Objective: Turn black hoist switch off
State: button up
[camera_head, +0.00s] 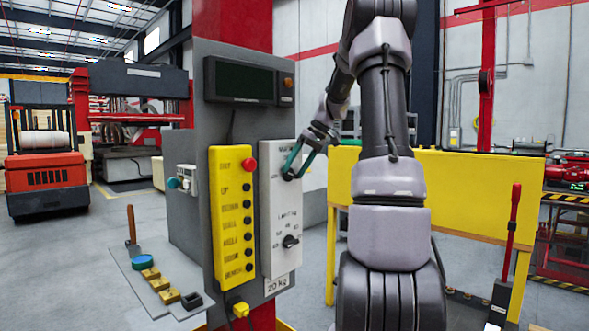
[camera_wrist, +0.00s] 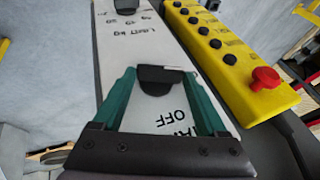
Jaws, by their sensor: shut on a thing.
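The upper black rotary switch (camera_wrist: 163,80) is on a pale grey panel (camera_head: 267,215). In the wrist view, the switch sits between the green fingers of my gripper (camera_wrist: 158,76), which are shut on it. Upside-down lettering with "OFF" shows beside it. In the head view, my gripper (camera_head: 291,169) reaches the upper part of the panel from the right and largely hides the switch. A second black knob (camera_head: 290,241) is lower on the same panel, clear of the gripper; it also shows at the top of the wrist view (camera_wrist: 126,5).
A yellow button box (camera_head: 232,217) with a red mushroom button (camera_head: 249,165) and several black buttons stands close left of the panel. A dark display (camera_head: 240,81) is above. A yellow barrier (camera_head: 455,200) stands right. A grey shelf (camera_head: 150,285) holds small items.

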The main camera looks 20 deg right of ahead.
jog(key=y, duration=0.2)
jog(key=d+m+g+y, duration=0.1)
jog(key=y, duration=0.3)
jog(key=shift+w+d+f+m+g, duration=0.25)
jog(key=shift+f+m+g, duration=0.05)
jog(key=shift+f, duration=0.1)
jog(key=shift+d+f+m+g+y, duration=0.1)
jog(key=shift+f+m+y, duration=0.15)
jog(key=shift+y, duration=0.7)
jog(key=shift+d+f+m+g+y, duration=0.15)
jog(key=shift+m+y, duration=0.2)
jog(key=shift+y, duration=0.55)
jog(key=shift+d+f+m+g+y, duration=0.1)
jog(key=shift+f+m+y, duration=0.15)
jog(key=shift+y, duration=0.7)
jog(key=shift+w+a, duration=0.1)
jog(key=o, duration=1.3)
jog(key=d, duration=1)
jog(key=shift+s+d+r, duration=0.25)
jog(key=shift+d+r, duration=0.1)
jog(key=shift+d, duration=0.05)
jog(key=shift+d, duration=0.1)
